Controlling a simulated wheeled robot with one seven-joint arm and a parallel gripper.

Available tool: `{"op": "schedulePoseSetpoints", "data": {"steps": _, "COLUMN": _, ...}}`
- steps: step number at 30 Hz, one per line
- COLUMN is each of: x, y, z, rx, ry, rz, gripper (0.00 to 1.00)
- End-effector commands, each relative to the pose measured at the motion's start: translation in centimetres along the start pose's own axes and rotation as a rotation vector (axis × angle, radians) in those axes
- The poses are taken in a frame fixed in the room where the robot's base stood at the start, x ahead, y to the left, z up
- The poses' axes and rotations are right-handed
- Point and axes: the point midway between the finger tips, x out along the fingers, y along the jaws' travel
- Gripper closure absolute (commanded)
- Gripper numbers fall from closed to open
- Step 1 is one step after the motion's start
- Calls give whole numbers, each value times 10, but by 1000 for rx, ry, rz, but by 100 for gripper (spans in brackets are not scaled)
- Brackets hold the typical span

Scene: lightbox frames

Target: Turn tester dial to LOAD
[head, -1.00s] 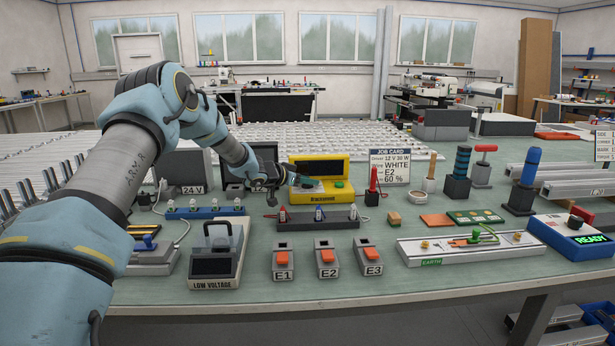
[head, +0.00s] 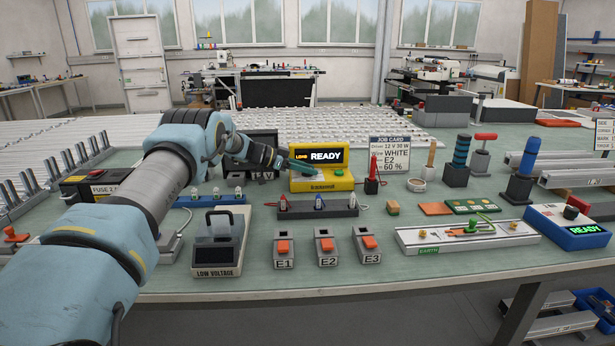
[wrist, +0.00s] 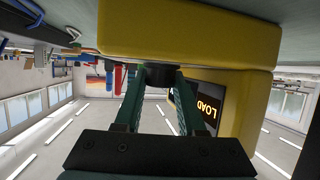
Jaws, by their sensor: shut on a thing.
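The yellow tester (head: 322,184) stands mid-table in the head view. Its dark screen (head: 325,156) is lit and reads READY, with a small yellow word at its left that looks like LOAD. My gripper (wrist: 160,78) is shut on the dark round dial (wrist: 160,70), one green finger on each side. In the head view my gripper (head: 290,163) reaches the tester's front from the left; the dial is hidden there.
A job card (head: 397,155) stands right of the tester, beside a red-handled tool (head: 371,180). A grey rack (head: 318,208) and switches E1, E2 (head: 327,248) and E3 lie in front. A low-voltage unit (head: 219,243) stands front left.

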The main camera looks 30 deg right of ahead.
Motion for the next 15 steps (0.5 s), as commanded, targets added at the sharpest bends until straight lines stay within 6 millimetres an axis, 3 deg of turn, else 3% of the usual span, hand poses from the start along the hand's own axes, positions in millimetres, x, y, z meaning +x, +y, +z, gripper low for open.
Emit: {"op": "schedulePoseSetpoints", "data": {"steps": 15, "x": 1, "y": 0, "z": 2, "rx": 43, "ry": 0, "rz": 106, "gripper": 100}}
